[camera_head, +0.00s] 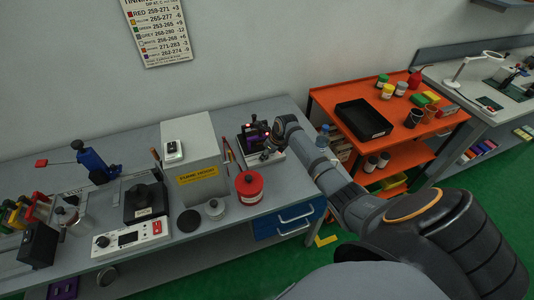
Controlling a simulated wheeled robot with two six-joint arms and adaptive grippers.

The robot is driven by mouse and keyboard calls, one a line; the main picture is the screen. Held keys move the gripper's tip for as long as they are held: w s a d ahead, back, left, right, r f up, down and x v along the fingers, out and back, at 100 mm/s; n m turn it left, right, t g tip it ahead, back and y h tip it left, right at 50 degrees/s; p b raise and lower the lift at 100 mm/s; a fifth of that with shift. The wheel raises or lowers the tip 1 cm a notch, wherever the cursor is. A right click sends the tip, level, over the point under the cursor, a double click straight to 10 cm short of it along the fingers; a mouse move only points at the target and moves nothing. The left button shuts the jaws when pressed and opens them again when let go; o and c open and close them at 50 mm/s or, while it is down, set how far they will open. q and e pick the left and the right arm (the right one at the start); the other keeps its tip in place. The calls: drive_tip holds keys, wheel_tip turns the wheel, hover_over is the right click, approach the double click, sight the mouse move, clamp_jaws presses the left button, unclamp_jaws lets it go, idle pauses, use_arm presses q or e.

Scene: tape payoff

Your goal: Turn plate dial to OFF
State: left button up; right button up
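A white control unit (132,239) stands at the front of the grey bench on the left. It has a small dark dial (103,241) at its left end, a dark display and a red patch at its right end. The dial's setting is too small to read. A black square plate-like block (145,203) with a round knob on top stands just behind the unit. My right arm comes in from the right, and its gripper (269,152) is by a dark device with red lights, far to the right of the dial. Its fingers are too small to judge. My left gripper is out of view.
A grey box with a yellow label (197,176) and a red canister (249,187) stand between my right gripper and the control unit. A blue clamp device (92,161) and a glass jar (75,220) are left. An orange cart (400,136) stands right.

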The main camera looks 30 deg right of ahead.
drive_tip(key=c, duration=0.5)
clamp_jaws()
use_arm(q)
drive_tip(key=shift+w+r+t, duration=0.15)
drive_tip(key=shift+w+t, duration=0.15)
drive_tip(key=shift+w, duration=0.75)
